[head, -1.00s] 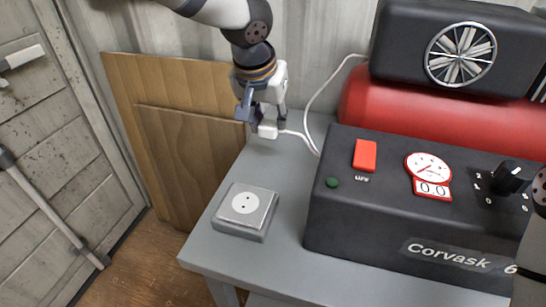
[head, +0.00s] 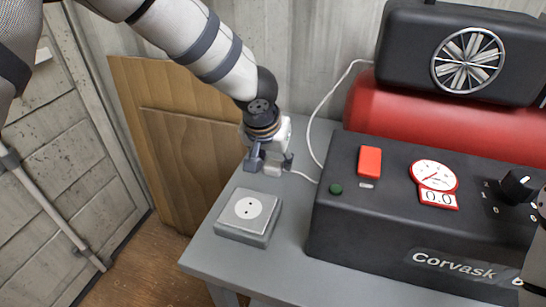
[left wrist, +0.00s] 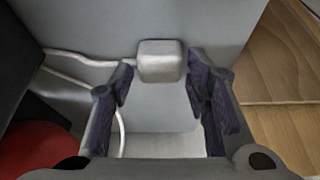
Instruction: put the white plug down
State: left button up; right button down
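The white plug (head: 272,170) is a small pale block between the fingertips of my left gripper (head: 271,165). In the left wrist view the plug (left wrist: 160,61) sits at the far ends of the two dark-padded fingers, one on each side. The grey socket box (head: 247,214) has a round white face with two holes. My right gripper is not in view.
A black machine (head: 400,225) with a red switch (head: 370,162), dial and knob fills the table's right side. A red tank (head: 440,125) lies behind it. Wooden boards (head: 175,150) lean at the left. The table is clear in front of the socket box.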

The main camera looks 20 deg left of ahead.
pick_arm(q)
jog(key=shift+r, duration=0.2)
jog(key=v, duration=1.2)
jog(key=shift+p, duration=0.45)
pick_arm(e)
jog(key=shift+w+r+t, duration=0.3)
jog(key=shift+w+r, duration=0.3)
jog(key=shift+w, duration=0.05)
pick_arm(q)
jog(key=shift+r, duration=0.1)
